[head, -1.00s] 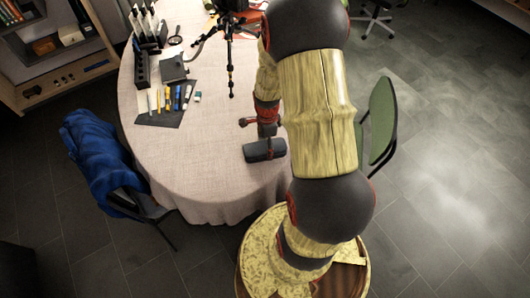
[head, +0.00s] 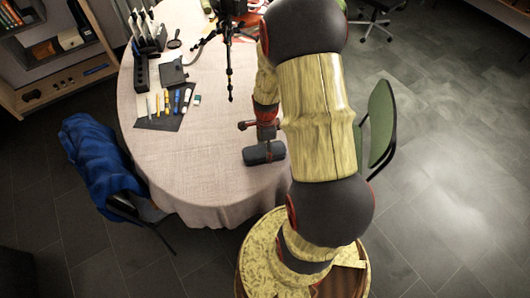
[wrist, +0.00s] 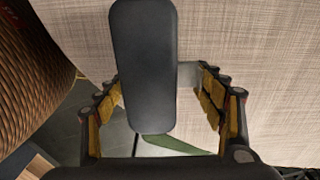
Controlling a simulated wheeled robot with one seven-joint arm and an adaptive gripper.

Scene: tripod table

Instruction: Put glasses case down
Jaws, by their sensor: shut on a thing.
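The glasses case (head: 264,153) is dark grey with rounded ends. In the head view it lies crosswise under my gripper (head: 267,138), over the front right part of the cloth-covered round table (head: 215,170). In the wrist view the case (wrist: 145,65) is long and upright in the picture, between the two fingers of my gripper (wrist: 160,100). My gripper is shut on the case. Whether the underside of the case touches the cloth cannot be told.
A black tripod (head: 229,60) stands farther back on the table. Pens on a dark mat (head: 160,122) and a dark notebook (head: 173,72) lie to the left. A green chair (head: 380,125) is at the right, and a blue jacket (head: 95,160) hangs at the left. The cloth left of the case is clear.

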